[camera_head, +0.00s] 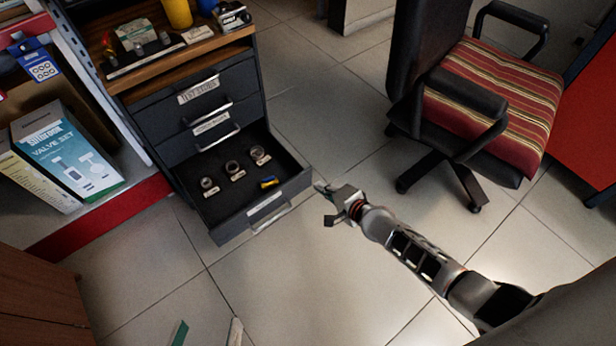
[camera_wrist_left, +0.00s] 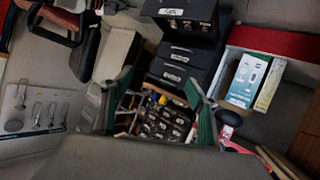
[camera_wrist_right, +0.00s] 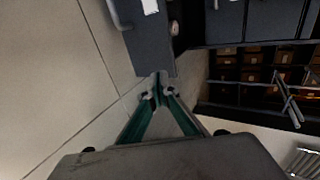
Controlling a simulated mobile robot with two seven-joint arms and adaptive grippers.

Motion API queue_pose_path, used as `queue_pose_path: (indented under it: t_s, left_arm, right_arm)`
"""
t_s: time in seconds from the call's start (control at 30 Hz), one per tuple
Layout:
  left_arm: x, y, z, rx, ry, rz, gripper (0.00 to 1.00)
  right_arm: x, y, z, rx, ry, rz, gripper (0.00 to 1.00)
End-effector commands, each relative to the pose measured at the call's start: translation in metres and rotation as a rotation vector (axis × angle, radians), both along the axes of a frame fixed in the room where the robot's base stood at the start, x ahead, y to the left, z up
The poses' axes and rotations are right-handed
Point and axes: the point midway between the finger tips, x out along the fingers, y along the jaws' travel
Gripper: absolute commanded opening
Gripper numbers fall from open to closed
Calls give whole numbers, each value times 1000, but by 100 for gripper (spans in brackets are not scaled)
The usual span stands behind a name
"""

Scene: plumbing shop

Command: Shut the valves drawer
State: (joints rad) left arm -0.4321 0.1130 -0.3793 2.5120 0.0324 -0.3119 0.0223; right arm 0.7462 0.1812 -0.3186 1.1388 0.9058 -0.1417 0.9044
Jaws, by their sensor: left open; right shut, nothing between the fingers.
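The open bottom drawer (camera_head: 225,222) sticks out from a dark cabinet (camera_head: 150,120). It holds several small round fittings with tags and a blue-yellow piece. Its label is too small to read; I take it as the valves drawer. My right gripper (camera_head: 326,190) is shut and empty, beside the drawer's front right corner. In the right wrist view its fingertips (camera_wrist_right: 158,88) are at the edge of the drawer front (camera_wrist_right: 150,45); contact is unclear. My left gripper (camera_head: 208,334) is open and empty, low in front of the drawer, with only its fingertips showing in the head view.
Two closed drawers (camera_head: 205,110) sit above the open one. A shelf with boxes (camera_head: 68,155) stands at the left. An office chair (camera_head: 480,100) with a striped seat is at the right. Tiled floor (camera_head: 300,270) in front of the drawer is clear.

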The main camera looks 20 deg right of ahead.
Motion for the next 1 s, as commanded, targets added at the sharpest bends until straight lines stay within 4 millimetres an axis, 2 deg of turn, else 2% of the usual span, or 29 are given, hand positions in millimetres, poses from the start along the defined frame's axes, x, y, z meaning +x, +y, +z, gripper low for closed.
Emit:
queue_pose_path:
  t_s: [0.03,0.1,0.23,0.4,1.0]
  left_arm:
    - [-5,-7,-8,-46,26,13,59]
    - [-8,-13,-10,-98,40,28,59]
    - [-9,-19,-8,-143,46,42,59]
    - [-9,-23,-7,-185,52,55,59]
    - [-9,-24,-6,-195,51,60,59]
  right_arm:
    - [2,3,-14,1,12,0,0]
    - [10,6,-19,1,11,1,0]
    - [32,12,-12,2,4,1,0]
    - [47,16,-11,0,2,1,0]
    - [52,18,-8,0,0,1,0]
